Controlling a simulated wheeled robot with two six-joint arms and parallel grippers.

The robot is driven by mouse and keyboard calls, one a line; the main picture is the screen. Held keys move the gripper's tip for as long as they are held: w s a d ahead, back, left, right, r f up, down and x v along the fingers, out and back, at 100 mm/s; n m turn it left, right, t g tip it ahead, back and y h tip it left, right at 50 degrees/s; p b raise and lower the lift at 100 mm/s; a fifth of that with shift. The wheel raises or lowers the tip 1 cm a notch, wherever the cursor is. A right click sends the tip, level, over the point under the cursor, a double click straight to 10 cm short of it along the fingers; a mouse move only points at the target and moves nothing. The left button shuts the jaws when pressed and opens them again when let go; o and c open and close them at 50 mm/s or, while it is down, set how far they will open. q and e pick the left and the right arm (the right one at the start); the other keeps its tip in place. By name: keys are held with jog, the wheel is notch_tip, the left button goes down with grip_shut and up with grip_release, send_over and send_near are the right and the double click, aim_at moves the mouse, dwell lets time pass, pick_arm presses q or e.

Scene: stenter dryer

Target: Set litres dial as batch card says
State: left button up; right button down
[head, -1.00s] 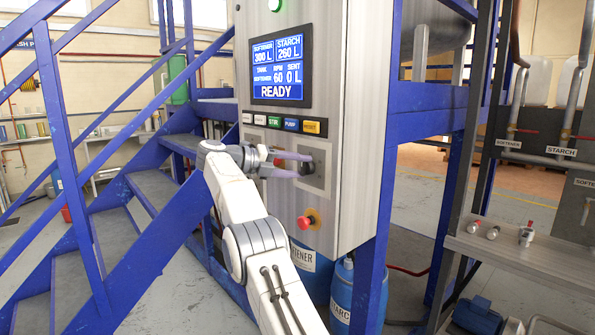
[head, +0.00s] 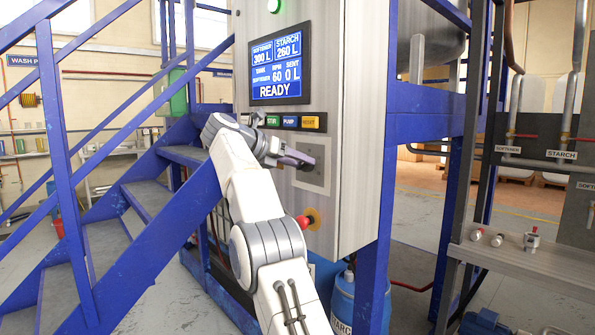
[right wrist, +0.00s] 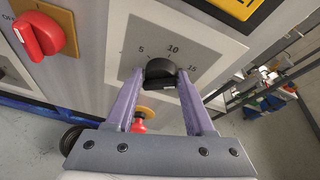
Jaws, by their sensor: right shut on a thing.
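The litres dial is a black knob (right wrist: 160,72) on a light plate with the marks 5, 10 and 15 in the right wrist view. My right gripper (right wrist: 160,82) has its two purple fingers on either side of the knob, shut on it. In the head view my right gripper (head: 306,161) reaches the plate on the control cabinet (head: 350,150) and hides most of the knob. The screen (head: 280,71) reads softener 300 L, starch 260 L, tank softener, RPM 60, sent 0 L and READY. No batch card is identifiable. My left gripper is out of view.
A row of buttons, including stir, pump and reset (head: 310,123), is above the dial plate. A red emergency button (head: 305,221) is below it. A red rotary switch (right wrist: 40,34) is beside the plate. Blue stairs (head: 120,215) stand to the left.

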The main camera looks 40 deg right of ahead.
jog(key=shift+s+m+b, duration=0.15)
jog(key=shift+m+b, duration=0.15)
jog(key=shift+m, duration=0.1)
dwell(0.3)
jog(key=shift+c, duration=1.6)
grip_release()
jog(key=shift+t, duration=0.3)
jog(key=p+v, duration=0.2)
jog(key=v, duration=0.8)
jog(key=shift+a, duration=0.2)
jog(key=shift+r, duration=0.1)
